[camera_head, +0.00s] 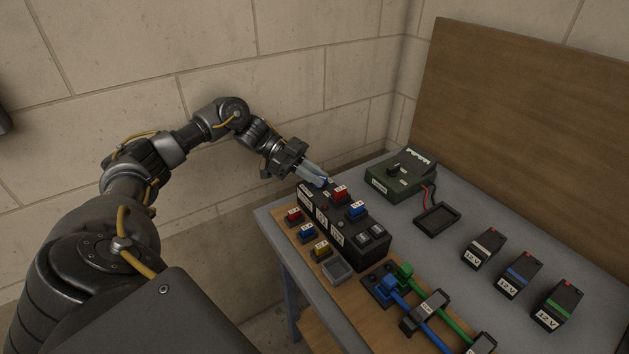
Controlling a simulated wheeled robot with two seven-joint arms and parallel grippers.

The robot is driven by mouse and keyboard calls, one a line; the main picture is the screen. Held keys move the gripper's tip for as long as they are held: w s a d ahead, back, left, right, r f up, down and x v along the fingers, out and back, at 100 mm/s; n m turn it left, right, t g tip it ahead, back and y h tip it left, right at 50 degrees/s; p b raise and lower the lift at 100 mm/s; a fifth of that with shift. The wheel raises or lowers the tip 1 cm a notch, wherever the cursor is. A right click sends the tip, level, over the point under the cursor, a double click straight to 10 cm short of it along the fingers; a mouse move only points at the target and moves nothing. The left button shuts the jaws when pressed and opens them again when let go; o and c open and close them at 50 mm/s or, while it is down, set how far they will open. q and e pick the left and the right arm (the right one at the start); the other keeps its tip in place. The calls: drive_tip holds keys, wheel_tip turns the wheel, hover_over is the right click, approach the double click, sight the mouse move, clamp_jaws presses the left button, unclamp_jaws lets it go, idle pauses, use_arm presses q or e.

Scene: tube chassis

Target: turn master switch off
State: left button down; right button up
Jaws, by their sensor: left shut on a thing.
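A long black box (348,232) stands on a wooden board on the table, with red and blue labelled parts on its top. My left gripper (320,181) reaches in from the left to the far-left end of this box. Its pale fingers are shut on a small part at the box top, which I take to be the master switch. The fingers hide most of that part, so its position cannot be told. My right gripper is not in view.
Red, blue and yellow labelled blocks and a small grey tray (338,270) line the box's front. A green device (402,176) with a knob is wired to a black tray (437,219) behind. Blue and green tubes (427,312) lie right; several 12 V batteries (519,274) stand farther right.

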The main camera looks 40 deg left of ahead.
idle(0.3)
use_arm(q)
drive_tip(key=c, duration=1.4)
unclamp_jaws()
drive_tip(key=shift+r, duration=0.1)
